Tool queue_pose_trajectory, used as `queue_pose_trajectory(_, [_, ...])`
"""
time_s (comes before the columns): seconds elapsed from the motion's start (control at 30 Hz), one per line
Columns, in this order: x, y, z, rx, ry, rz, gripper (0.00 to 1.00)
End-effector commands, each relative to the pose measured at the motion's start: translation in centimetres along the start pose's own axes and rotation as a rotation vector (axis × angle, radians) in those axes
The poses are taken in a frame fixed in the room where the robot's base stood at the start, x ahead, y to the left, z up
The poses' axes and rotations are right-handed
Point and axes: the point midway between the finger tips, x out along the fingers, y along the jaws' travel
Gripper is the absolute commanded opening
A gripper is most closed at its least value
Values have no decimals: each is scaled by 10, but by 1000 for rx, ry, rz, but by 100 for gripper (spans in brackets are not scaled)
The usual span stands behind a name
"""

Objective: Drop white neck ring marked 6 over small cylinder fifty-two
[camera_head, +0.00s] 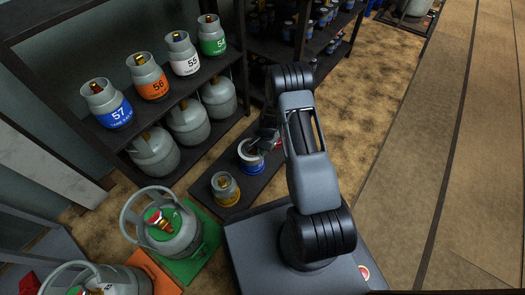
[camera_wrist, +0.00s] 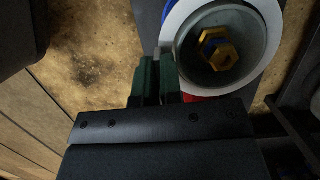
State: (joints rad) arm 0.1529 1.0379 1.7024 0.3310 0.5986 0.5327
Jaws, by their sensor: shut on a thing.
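A small cylinder with a blue band (camera_head: 251,167) stands on a low dark plank; its number is not readable. Its brass valve (camera_wrist: 222,56) shows in the wrist view inside a grey collar. A white ring (camera_wrist: 179,28) surrounds that collar in the wrist view. No 6 can be read on it, and I cannot tell how low it sits. My gripper (camera_wrist: 158,80) has its green fingers at the ring's edge, shut on it. In the head view my gripper (camera_head: 266,138) is beside the cylinder's top, partly hidden by my arm.
A small yellow-banded cylinder (camera_head: 226,190) stands nearer on the same plank (camera_head: 205,188). Cylinders marked 57 (camera_head: 117,113), 56, 55 and 54 stand on the shelf at left, with larger grey ones below. A large cylinder (camera_head: 174,240) stands on a green mat. Open floor lies at right.

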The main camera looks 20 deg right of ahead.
Motion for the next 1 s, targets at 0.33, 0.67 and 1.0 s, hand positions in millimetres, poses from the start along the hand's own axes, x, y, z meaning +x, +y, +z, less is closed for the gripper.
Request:
queue_pose_trajectory(0.33, [0, 0, 0, 0, 0, 0, 34])
queue_pose_trajectory(0.67, [0, 0, 0, 0, 0, 0, 36])
queue_pose_trajectory(1.0, [-1, 0, 0, 0, 1, -1, 36])
